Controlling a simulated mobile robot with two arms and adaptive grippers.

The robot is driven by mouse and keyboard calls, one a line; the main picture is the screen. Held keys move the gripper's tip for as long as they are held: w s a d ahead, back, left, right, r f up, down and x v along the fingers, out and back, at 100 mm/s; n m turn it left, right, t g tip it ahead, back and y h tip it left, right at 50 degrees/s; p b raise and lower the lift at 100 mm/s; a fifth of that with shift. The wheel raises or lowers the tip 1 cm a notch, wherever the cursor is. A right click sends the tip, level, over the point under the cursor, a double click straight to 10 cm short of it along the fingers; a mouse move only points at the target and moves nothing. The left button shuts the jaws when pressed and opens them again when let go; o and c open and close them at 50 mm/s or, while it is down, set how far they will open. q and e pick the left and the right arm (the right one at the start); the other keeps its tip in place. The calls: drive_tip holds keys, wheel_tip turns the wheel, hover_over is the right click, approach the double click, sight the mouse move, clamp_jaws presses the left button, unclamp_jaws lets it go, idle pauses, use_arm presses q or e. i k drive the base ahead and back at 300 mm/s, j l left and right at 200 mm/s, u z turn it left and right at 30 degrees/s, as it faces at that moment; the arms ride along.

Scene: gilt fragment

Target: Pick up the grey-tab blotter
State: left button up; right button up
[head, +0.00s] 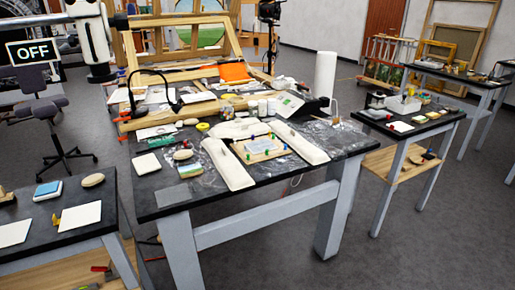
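I cannot make out a grey tab on any blotter at this size. Several flat pale pads could be blotters. A white square pad (147,163) lies at the left of the main dark table. One white sheet (80,215) and another white sheet (14,233) lie flat on the near-left table. A small white sheet (400,126) lies on the right-hand side table. A grey translucent square (173,195) lies near the main table's front-left corner. Neither of my grippers shows in the head view.
The main table (270,185) holds long cream cushions (227,163), a pinned wooden board (260,148), a white roll (325,75) and frame parts. The near-left table holds a blue-topped pad (47,190) and a rounded stone-like object (93,180). Grey floor (400,250) is clear at front right.

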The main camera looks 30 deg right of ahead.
sight(255, 147)
drive_tip(key=i+l, duration=0.15)
drive_tip(key=l, duration=0.25)
drive_tip(key=i+l+z, duration=0.1)
drive_tip(key=l, duration=0.25)
drive_tip(key=i+l, duration=0.15)
drive_tip(key=l, duration=0.25)
drive_tip(key=i+l+z, duration=0.1)
drive_tip(key=l, duration=0.25)
drive_tip(key=i, duration=0.05)
